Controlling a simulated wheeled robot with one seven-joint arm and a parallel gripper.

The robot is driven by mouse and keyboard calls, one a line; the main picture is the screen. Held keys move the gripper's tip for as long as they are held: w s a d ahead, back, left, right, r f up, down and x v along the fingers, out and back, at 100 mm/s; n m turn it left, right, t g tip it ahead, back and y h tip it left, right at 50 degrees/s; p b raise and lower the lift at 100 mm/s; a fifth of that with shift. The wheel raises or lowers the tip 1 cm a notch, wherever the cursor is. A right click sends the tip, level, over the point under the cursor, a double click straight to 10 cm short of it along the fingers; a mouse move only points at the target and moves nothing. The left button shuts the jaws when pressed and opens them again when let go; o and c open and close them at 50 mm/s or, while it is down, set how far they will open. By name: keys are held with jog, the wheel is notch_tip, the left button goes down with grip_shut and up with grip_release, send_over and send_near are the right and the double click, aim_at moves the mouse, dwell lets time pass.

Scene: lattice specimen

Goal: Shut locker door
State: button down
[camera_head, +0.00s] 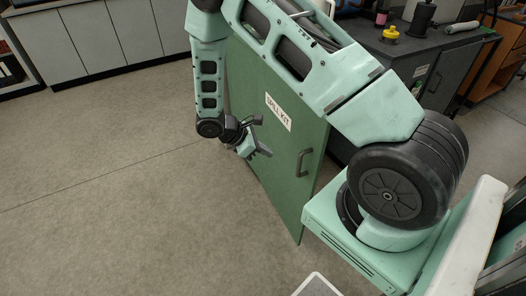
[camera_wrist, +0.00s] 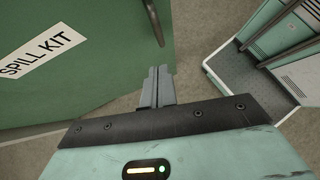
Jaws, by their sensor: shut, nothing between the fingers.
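The green locker door (camera_head: 285,165), with a white "SPILL KIT" label (camera_head: 278,111) and a grey bar handle (camera_head: 304,162), stands upright beside the dark bench. My arm covers its top, and the locker's inside and hinges are hidden, so I cannot tell how far open it is. My gripper (camera_head: 262,149) is shut and empty, in front of the door's face, left of the handle and below the label. In the wrist view the shut fingers (camera_wrist: 158,82) point toward the lower part of the door (camera_wrist: 100,75), near the handle (camera_wrist: 153,22); contact is not clear.
The dark bench (camera_head: 402,55) behind carries a yellow-topped item (camera_head: 391,33) and other objects. White cabinets (camera_head: 85,40) line the back left. The grey floor (camera_head: 110,190) left of the door is wide and clear. My base is close to the door's right side.

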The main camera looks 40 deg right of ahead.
jog(key=s+d+f+p, duration=0.1)
jog(key=s+d+f, duration=0.3)
jog(key=d, duration=0.3)
jog(key=shift+s+d+f+p, duration=0.15)
jog(key=shift+d+f+p, duration=0.15)
jog(key=shift+f+p, duration=0.1)
